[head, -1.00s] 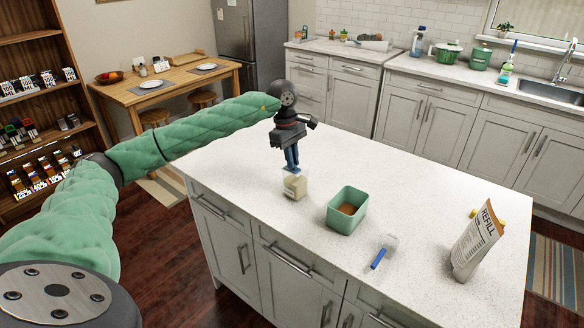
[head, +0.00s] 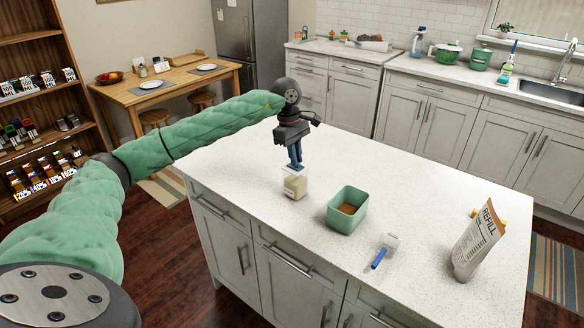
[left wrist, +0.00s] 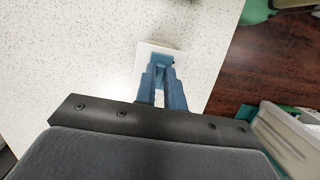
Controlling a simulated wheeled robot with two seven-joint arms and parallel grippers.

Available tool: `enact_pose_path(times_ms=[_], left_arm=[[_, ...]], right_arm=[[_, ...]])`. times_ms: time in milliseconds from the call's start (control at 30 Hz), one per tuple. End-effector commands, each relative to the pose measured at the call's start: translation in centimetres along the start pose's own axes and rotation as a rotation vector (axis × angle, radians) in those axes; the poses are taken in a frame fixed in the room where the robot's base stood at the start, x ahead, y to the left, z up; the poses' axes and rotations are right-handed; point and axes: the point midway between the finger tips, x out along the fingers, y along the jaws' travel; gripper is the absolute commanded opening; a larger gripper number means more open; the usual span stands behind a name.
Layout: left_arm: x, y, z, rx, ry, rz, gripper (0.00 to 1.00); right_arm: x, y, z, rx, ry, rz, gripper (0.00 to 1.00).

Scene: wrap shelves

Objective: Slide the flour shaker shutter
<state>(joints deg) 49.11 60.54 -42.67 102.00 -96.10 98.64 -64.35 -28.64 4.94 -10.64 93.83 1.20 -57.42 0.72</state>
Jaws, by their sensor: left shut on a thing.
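The flour shaker (head: 295,188) is a small cream box with a label, upright on the white island counter near its left edge. Its pale square top (left wrist: 147,72) shows in the left wrist view, with a small blue shutter tab (left wrist: 161,60) on it. My left gripper (head: 296,164) points down over the shaker, its blue fingers at the top. In the left wrist view the gripper (left wrist: 163,68) is closed on the blue tab. The fingers partly hide the tab and top, so how far the shutter stands open cannot be told. My right gripper is out of view.
A green tub (head: 333,216) with brown contents stands right of the shaker. A blue-handled scoop (head: 380,257) lies beyond it, and a tilted refill bag (head: 476,243) stands at the right, with a yellow thing behind. The counter's back half is clear.

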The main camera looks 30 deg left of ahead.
Motion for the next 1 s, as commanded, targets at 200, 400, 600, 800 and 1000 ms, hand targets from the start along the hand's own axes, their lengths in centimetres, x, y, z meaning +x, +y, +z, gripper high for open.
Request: enact_pose_path(times_ms=[200, 400, 600, 800, 1000], left_arm=[[0.1, 0.5, 0.0, 0.000, 0.000, 0.000, 0.05], [0.1, 0.8, 0.0, 0.000, 0.000, -0.001, 0.05], [0.1, 1.2, 0.0, 0.000, 0.000, 0.000, 0.05], [0.0, 1.7, 0.0, 0.000, 0.000, 0.000, 0.05], [0.0, 1.8, 0.0, 0.000, 0.000, -0.001, 0.05]], right_arm=[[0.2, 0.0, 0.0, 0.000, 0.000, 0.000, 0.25], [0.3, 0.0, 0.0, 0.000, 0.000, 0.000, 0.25], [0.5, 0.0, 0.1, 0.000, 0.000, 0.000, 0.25], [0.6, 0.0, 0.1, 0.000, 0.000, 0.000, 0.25], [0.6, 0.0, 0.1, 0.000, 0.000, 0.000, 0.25]])
